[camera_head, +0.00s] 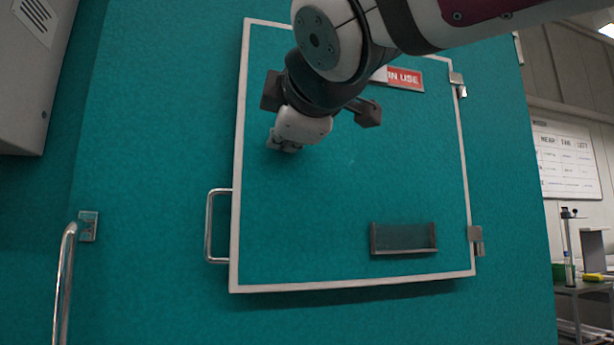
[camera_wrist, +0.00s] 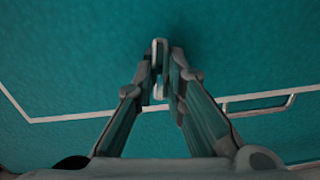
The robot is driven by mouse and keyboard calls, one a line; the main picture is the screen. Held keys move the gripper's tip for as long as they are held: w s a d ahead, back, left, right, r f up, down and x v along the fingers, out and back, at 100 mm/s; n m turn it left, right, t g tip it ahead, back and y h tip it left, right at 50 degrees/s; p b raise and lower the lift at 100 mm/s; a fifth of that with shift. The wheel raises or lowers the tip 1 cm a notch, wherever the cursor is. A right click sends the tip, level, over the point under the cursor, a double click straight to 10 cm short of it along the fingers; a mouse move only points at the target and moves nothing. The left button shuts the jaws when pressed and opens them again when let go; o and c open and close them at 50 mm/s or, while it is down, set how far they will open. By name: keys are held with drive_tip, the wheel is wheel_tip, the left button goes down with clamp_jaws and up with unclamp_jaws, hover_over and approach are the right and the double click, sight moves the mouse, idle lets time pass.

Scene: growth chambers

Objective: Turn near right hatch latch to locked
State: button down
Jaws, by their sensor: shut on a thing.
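The hatch (camera_head: 350,200) is a teal panel with a pale frame, closed against the teal wall. My gripper (camera_head: 284,144) is at the upper left part of the hatch, near its left frame edge. In the wrist view my gripper (camera_wrist: 161,72) has its two fingers closed around a small light grey piece, the latch (camera_wrist: 158,46). Its rounded end shows between and just past the fingertips. In the head view my gripper and wrist hide most of the latch. Which way the latch is turned is hard to tell.
A metal handle (camera_head: 209,226) stands out at the hatch's lower left, also in the wrist view (camera_wrist: 262,103). A dark holder (camera_head: 403,239) sits low on the hatch. Hinges (camera_head: 475,240) are on the right. A red "IN USE" sign (camera_head: 405,79) is partly behind my arm.

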drive_tip(key=shift+n+p, duration=0.3)
drive_tip(key=shift+n, duration=0.6)
drive_tip(key=shift+f, duration=0.1)
drive_tip(key=c, duration=1.6)
unclamp_jaws()
drive_tip(key=shift+c, duration=0.2)
drive_tip(key=v, duration=1.2)
